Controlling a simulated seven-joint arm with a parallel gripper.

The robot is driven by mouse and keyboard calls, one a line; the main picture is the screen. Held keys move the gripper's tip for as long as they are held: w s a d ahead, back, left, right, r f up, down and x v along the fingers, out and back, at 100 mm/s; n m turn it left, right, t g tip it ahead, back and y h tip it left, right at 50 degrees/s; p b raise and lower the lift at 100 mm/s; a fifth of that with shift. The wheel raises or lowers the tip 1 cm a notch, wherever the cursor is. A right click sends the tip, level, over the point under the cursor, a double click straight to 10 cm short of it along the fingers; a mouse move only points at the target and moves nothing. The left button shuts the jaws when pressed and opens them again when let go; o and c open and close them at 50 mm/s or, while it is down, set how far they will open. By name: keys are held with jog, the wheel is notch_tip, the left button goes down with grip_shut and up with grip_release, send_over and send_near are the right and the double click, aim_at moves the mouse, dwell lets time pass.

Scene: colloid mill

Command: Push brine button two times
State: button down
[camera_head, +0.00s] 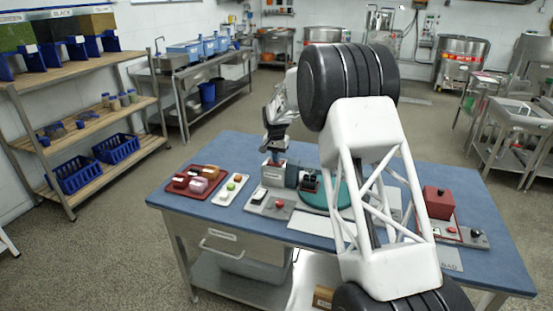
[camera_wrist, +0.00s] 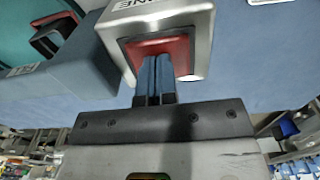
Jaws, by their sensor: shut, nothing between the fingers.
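The brine button is a red square face (camera_wrist: 182,48) in a dark frame on a silver box (camera_wrist: 192,20), whose partly visible lettering ends in "NE" in the wrist view. In the head view the box (camera_head: 270,175) stands near the middle of the blue table, below my gripper (camera_head: 276,156). In the wrist view my gripper (camera_wrist: 155,60) has its two blue-grey fingers together and empty. Their tips overlap the red face; I cannot tell whether they touch it or how far it is pressed.
A red box (camera_head: 438,203) stands at the right.

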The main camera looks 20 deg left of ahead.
jog(key=shift+r, duration=3.75)
jog(key=shift+r, duration=0.15)
jog(key=shift+r, duration=1.55)
jog(key=shift+f, duration=0.15)
jog(key=shift+f, duration=3.15)
jog(key=shift+f, duration=1.05)
